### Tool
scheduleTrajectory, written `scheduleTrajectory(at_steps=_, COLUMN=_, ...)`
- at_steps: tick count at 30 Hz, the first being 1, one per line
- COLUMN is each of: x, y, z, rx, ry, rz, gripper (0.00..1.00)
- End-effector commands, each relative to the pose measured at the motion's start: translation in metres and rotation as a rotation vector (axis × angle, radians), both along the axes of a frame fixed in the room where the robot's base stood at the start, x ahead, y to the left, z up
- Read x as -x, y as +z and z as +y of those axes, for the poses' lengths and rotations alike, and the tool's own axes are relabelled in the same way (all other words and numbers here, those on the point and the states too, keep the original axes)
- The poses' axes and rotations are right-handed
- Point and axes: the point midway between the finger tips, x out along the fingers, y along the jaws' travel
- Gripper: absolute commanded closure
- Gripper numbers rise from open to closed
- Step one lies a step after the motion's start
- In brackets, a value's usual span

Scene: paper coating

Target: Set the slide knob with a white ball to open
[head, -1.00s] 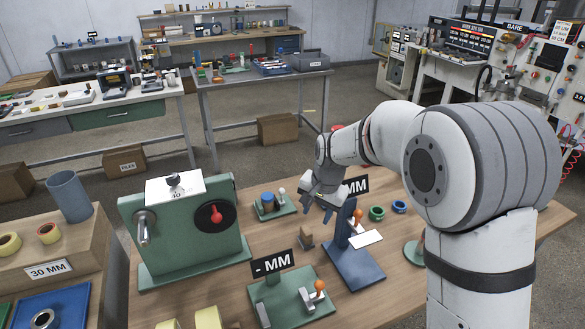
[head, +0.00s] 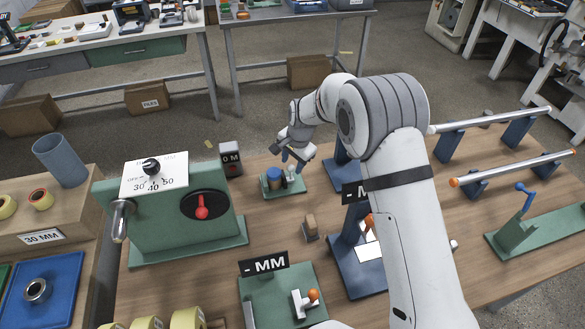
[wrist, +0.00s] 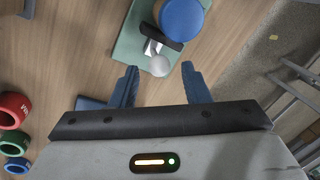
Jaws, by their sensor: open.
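The slide knob's white ball (wrist: 159,65) shows in the wrist view, on a small metal lever on a green base plate (wrist: 130,40) beside a round blue cap (wrist: 182,18). In the head view the same green unit (head: 284,187) sits on the wooden table, with its blue cap (head: 274,174) at left and the white ball (head: 291,171) at right. My gripper (wrist: 158,85) is open, its two blue fingers spread. The ball lies just beyond the fingertips, roughly centred between them and apart from both. The slide's exact setting is hard to read.
A green dial box (head: 160,220) with a red knob stands left. A small "0 M" block (head: 231,158) and a brown wedge (head: 310,228) are near the unit. Blue stands with long rods (head: 495,120) fill the right. Coloured rings (wrist: 14,110) lie at the wrist view's left.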

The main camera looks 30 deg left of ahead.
Motion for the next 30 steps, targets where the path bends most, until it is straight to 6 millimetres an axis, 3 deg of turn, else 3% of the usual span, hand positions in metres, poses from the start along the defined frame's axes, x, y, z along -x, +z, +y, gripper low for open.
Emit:
scheduleTrajectory(at_steps=1, x=0.000, y=-0.013, z=0.002, rx=0.001, ry=0.000, rz=0.001, gripper=0.57)
scheduleTrajectory(at_steps=6, x=-0.002, y=-0.032, z=0.005, rx=0.001, ry=0.000, rz=0.001, gripper=0.57)
scheduleTrajectory(at_steps=15, x=-0.003, y=-0.034, z=0.005, rx=0.000, ry=-0.001, rz=0.000, gripper=0.58)
scheduleTrajectory(at_steps=30, x=-0.003, y=-0.034, z=0.004, rx=0.000, ry=-0.002, rz=-0.001, gripper=0.99)
